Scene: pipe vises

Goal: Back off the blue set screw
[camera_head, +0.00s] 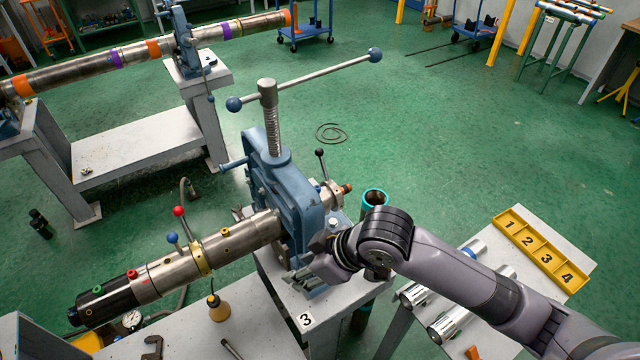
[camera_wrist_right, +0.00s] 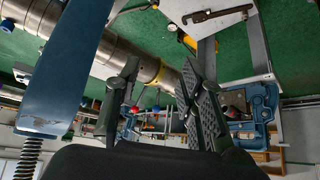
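A steel pipe assembly (camera_head: 240,240) lies clamped in a blue pipe vise (camera_head: 285,190). Green, red and yellow screw heads show on it; I cannot surely pick out a blue set screw. A blue ball-ended lever (camera_head: 173,238) and a red ball-ended lever (camera_head: 179,212) stand by a yellow collar (camera_head: 200,258). My right gripper (camera_head: 298,280) is low beside the vise, at its near side. In the right wrist view its fingers (camera_wrist_right: 160,100) are apart with nothing between them; the pipe (camera_wrist_right: 115,52) and blue vise frame (camera_wrist_right: 75,65) are beyond and left. My left gripper is out of view.
The vise's long T-handle (camera_head: 310,73) spans above. A bench marked 3 (camera_head: 306,320) is beneath my gripper, with a small oiler (camera_head: 218,308) nearby. A yellow numbered tray (camera_head: 543,250) is at right. Green floor (camera_head: 440,150) is open behind.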

